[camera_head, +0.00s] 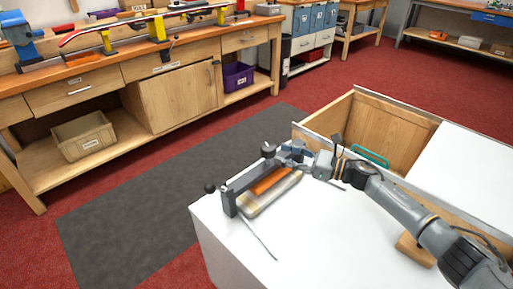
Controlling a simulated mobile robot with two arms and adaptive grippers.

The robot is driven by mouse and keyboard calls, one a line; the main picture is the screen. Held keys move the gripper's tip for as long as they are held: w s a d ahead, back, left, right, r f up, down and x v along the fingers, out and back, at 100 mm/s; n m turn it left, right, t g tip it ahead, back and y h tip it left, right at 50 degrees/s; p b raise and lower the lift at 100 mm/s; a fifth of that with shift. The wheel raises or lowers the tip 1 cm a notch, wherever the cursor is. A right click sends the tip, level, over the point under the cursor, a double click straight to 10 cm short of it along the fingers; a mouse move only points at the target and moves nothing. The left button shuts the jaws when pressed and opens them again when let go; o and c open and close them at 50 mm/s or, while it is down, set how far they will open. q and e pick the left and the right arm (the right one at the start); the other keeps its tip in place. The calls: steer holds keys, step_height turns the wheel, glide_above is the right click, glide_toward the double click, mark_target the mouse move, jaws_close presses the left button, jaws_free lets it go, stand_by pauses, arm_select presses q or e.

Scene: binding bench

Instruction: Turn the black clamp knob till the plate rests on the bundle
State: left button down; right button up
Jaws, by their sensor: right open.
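A dark grey clamp frame (247,180) stands on the white bench top near its left edge. An orange-brown plate or block (271,181) lies along it, over a pale bundle (270,198). Whether they touch is too small to tell. A black knob (268,150) rises at the frame's far end. A second, round black knob (210,188) sticks out at the near left end. My right gripper (284,153) is open at the far end, close beside the upright knob; contact cannot be made out. My left gripper is not in view.
A thin grey rod (262,241) lies on the white bench top (310,245) in front of the clamp. An open wooden compartment (375,132) with a green handle (370,157) lies behind my right arm. A wooden block (414,249) sits under the arm.

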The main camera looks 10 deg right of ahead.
steer(key=x, duration=0.9)
steer(key=shift+w+a, duration=0.25)
steer(key=shift+c, duration=0.4)
steer(key=shift+f, duration=0.1)
jaws_close()
